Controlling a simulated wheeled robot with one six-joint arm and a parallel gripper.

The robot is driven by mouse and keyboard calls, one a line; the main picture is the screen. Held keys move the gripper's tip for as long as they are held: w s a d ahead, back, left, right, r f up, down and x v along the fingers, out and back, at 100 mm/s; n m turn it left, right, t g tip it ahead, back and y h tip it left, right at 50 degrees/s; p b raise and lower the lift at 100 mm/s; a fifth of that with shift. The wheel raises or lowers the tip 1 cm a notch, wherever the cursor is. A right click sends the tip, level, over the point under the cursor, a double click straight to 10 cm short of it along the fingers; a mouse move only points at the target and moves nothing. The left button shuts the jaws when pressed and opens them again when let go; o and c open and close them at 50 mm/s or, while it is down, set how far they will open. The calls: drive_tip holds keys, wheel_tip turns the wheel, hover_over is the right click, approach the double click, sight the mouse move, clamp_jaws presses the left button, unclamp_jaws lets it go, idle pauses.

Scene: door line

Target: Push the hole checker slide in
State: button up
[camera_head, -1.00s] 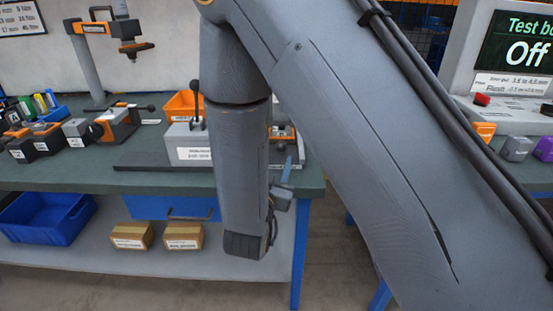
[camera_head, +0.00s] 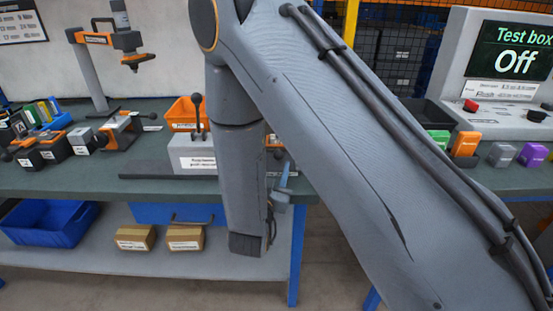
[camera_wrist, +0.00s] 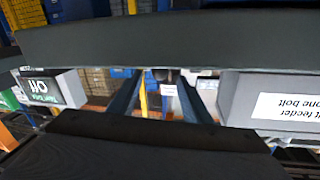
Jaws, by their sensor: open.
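My gripper (camera_head: 283,183) shows only in part behind my forearm, near the bench's front edge at the right of the block. In the wrist view its two fingers (camera_wrist: 160,98) are apart with nothing between them. I cannot tell its exact distance from the block.
An orange bin (camera_head: 182,111) stands behind the block. Small fixtures (camera_head: 118,130) are at the left of the bench. A blue bin (camera_head: 48,222) and cartons (camera_head: 185,237) lie on the lower shelf. The test box (camera_head: 512,60) reads Off at the right. The wrist view is upside down.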

sight(277, 158)
drive_tip(key=shift+x, duration=1.8)
